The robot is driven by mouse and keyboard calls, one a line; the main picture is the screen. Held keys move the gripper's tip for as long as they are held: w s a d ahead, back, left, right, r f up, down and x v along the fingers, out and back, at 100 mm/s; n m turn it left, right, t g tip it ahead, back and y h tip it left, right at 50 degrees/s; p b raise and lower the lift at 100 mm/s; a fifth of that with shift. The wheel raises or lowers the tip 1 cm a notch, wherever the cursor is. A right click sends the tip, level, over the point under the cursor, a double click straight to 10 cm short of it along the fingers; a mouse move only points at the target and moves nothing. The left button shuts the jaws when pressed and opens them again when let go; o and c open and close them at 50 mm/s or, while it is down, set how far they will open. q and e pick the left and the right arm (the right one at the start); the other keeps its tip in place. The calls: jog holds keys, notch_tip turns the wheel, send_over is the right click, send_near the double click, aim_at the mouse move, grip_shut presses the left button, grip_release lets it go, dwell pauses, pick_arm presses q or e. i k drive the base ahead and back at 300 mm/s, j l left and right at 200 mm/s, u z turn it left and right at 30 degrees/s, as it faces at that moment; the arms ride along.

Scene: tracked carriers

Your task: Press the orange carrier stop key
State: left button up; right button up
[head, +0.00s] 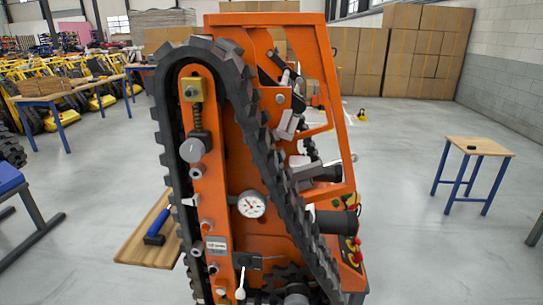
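The orange carrier (230,188) stands upright in the middle of the head view, with a black toothed track (165,130) looping over its left side. At its lower right edge is a small dark panel (350,250) with red and yellow parts, seen at a steep angle. A red knob-like part (358,241) sticks out there and may be the stop key; it is too small to be sure. Neither of my grippers can be made out in the head view.
A round white gauge (251,204) sits on the carrier's front. A wooden board (140,246) with a blue-and-black tool (156,228) is at its left. A small table (478,146) stands at right. Cardboard boxes (415,50) line the back.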

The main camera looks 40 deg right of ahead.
aim_at(357, 242)
jog(key=k+l, duration=0.15)
jog(key=l, duration=0.25)
jog(key=k+l+z, duration=0.1)
jog(key=l, duration=0.3)
jog(key=k+l, duration=0.15)
jog(key=l, duration=0.25)
jog(key=k+l+z, duration=0.15)
jog(key=l, duration=0.3)
jog(key=i+l, duration=0.1)
jog(key=l, duration=0.3)
jog(key=l+z, duration=0.1)
jog(key=l, duration=0.35)
jog(key=i+l, duration=0.2)
jog(key=l, duration=0.15)
jog(key=i+l, duration=0.2)
jog(key=l, duration=0.15)
